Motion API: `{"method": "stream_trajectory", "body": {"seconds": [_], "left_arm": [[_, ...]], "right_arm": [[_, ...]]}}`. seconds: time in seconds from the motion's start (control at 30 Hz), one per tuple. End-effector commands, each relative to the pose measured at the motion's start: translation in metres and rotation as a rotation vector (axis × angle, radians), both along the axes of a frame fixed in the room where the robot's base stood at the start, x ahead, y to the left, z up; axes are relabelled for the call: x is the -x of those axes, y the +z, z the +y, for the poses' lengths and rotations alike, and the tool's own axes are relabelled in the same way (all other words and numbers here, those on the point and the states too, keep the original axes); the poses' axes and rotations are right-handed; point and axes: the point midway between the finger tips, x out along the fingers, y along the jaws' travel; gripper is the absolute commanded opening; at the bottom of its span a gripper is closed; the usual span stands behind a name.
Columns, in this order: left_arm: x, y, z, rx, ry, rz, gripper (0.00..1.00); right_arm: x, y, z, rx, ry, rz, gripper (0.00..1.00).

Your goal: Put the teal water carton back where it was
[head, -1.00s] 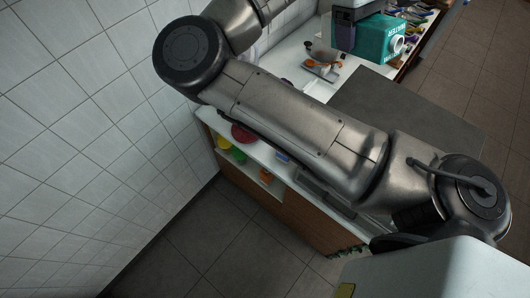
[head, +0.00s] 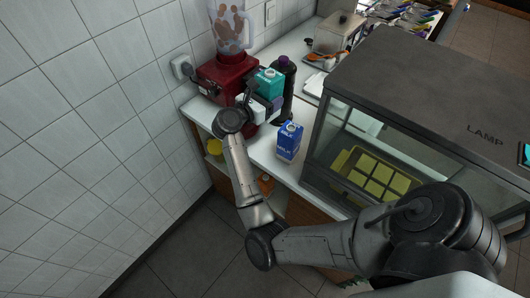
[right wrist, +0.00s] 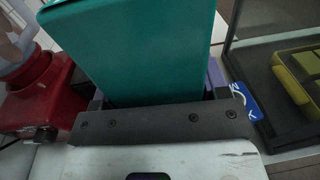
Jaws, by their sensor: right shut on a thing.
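The teal water carton (head: 268,82) is held upright at the back left of the counter, between the red blender and a dark bottle. My right gripper (head: 262,104) is shut on it, reaching in from the front. The carton's teal side (right wrist: 135,45) fills the upper middle of the right wrist view, just beyond the gripper. Its base is hidden behind the gripper, so I cannot tell whether it touches the counter. My left gripper is out of view.
The red blender (head: 222,84) stands close left of the carton, the dark bottle (head: 286,88) close right. A blue milk carton (head: 290,142) stands nearer the front. A glass case (head: 330,150) holding a yellow tray blocks the right. Bare white counter (head: 262,150) lies left of the milk.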

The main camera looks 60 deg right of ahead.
Motion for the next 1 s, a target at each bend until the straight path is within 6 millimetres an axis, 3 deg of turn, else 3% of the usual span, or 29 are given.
{"method": "stream_trajectory", "body": {"seconds": [0.03, 0.1, 0.5, 1.0], "left_arm": [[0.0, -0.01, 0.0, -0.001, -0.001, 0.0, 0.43], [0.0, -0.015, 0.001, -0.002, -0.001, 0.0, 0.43], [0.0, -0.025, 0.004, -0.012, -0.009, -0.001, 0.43], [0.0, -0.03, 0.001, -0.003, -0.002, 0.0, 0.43]], "right_arm": [[-0.002, -0.021, 0.002, 0.019, 0.024, 0.01, 0.34], [-0.004, -0.036, 0.004, 0.037, 0.048, 0.011, 0.34], [-0.007, -0.103, 0.008, 0.067, 0.091, 0.014, 0.34], [-0.007, -0.143, 0.008, 0.066, 0.089, 0.013, 0.34]]}}
